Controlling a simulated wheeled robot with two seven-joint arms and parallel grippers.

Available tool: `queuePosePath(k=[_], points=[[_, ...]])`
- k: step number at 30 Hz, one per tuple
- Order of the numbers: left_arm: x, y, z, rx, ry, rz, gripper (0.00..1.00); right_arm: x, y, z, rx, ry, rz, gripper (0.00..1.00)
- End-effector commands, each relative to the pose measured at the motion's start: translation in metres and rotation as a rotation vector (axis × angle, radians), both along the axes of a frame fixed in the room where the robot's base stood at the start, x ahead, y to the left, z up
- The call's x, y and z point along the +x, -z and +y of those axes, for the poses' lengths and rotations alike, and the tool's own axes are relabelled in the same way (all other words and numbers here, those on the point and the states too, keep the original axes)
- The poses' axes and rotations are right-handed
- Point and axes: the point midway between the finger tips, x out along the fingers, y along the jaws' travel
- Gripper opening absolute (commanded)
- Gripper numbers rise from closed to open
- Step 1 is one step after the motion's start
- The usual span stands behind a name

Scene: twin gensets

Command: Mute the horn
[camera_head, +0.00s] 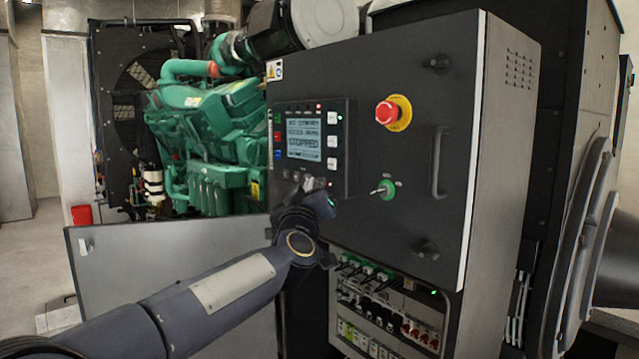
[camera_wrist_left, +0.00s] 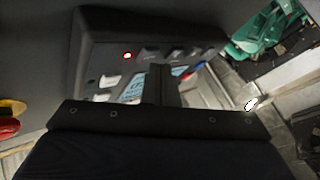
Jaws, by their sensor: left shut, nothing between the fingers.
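The controller panel (camera_head: 340,150) is set in the dark cabinet door, with a lit screen (camera_head: 304,135) reading STOPPED. Pale buttons (camera_head: 332,141) run down its right side, and small coloured buttons (camera_head: 278,137) down its left. A red light (camera_head: 319,106) glows at its top. My left gripper (camera_head: 308,184) is shut and empty at the panel's lower edge, hiding part of its bottom row. In the left wrist view, my shut fingers (camera_wrist_left: 161,84) stand before the panel (camera_wrist_left: 95,45) and cover part of the screen. I cannot tell whether they touch a button. My right gripper is not in view.
Right of the panel are a red emergency stop (camera_head: 387,113) on a yellow ring, a green key switch (camera_head: 384,189) and a door handle (camera_head: 438,161). Breakers (camera_head: 385,318) sit below the door. A green engine (camera_head: 205,135) stands behind, left.

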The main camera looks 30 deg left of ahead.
Motion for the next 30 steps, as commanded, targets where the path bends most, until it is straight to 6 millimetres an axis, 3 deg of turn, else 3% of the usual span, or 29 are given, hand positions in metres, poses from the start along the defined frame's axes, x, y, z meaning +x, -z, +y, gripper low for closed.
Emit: queuePosePath(k=[30], points=[[0.0085, 0.0002, -0.0028, 0.001, 0.000, 0.000, 0.00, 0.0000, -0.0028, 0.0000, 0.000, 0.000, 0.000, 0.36]])
